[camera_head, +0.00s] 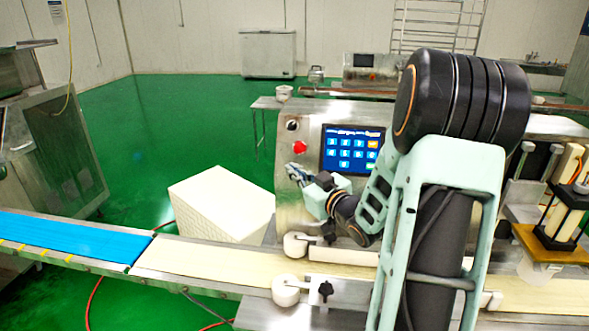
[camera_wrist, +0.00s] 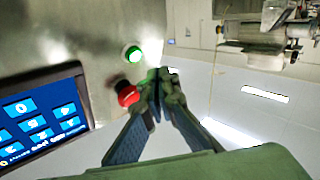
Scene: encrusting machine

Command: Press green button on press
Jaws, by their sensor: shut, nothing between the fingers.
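The green button (camera_wrist: 133,54) is lit in the wrist view, set in the steel panel (camera_wrist: 75,25) of the press. I cannot make it out in the head view, where my gripper covers part of the panel. A red button (camera_wrist: 127,94) sits beside it in the wrist view, and the red button also shows in the head view (camera_head: 299,147). My gripper (camera_head: 292,169) is in front of the panel, below the red button. In the wrist view my gripper (camera_wrist: 160,76) is shut and empty, its tips just right of the two buttons. I cannot tell whether they touch the panel.
A blue touchscreen (camera_head: 353,148) is right of the buttons, and a dark knob (camera_head: 292,125) is above the red one. A conveyor with a blue belt (camera_head: 70,235) runs in front below. A white crate (camera_head: 222,203) stands behind it.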

